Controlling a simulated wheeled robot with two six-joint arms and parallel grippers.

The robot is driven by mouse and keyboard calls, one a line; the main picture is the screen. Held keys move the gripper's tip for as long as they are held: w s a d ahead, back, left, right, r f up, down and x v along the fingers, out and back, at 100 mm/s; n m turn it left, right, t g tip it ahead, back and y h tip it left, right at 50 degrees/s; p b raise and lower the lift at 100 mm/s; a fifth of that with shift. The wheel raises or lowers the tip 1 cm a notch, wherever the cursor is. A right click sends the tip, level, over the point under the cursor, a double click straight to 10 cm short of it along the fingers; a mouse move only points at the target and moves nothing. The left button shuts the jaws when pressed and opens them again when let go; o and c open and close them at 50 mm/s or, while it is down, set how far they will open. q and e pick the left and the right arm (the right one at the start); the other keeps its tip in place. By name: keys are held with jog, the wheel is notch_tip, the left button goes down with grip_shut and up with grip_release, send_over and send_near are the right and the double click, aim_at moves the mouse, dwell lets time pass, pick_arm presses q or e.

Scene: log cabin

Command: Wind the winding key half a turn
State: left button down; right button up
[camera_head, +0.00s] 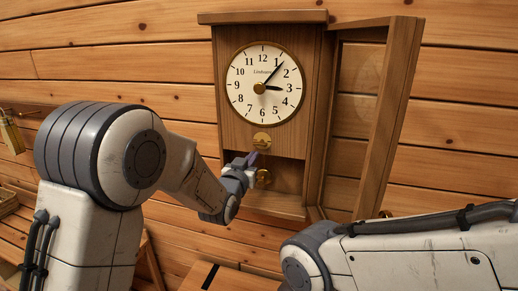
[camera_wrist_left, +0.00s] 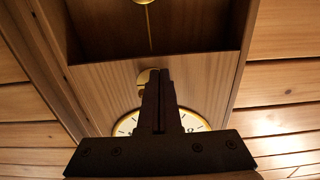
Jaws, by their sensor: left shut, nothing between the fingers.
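The wall clock (camera_head: 315,90) hangs on the plank wall, with its white dial (camera_head: 246,80) facing me. The brass winding key (camera_head: 262,139) sits on the wooden panel just below the dial. My left gripper (camera_head: 252,157) is shut and empty, its tips just below and left of the key. I cannot tell whether they touch it. In the left wrist view the clock is upside down, and the shut fingers (camera_wrist_left: 160,75) cover part of the key (camera_wrist_left: 144,77) and dial. My right arm shows at the lower right, but its gripper is out of view.
The clock's glazed door (camera_head: 389,118) stands swung open to the right. A brass pendulum bob (camera_head: 263,177) hangs in the opening below the key, close to my left gripper. A table edge (camera_head: 222,278) shows at the bottom, and a brass object (camera_head: 11,134) hangs at far left.

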pick_arm(q)
jog(key=b+v, duration=0.2)
jog(key=v, duration=0.3)
jog(key=shift+s+a, duration=0.15)
jog(key=shift+s, duration=0.2)
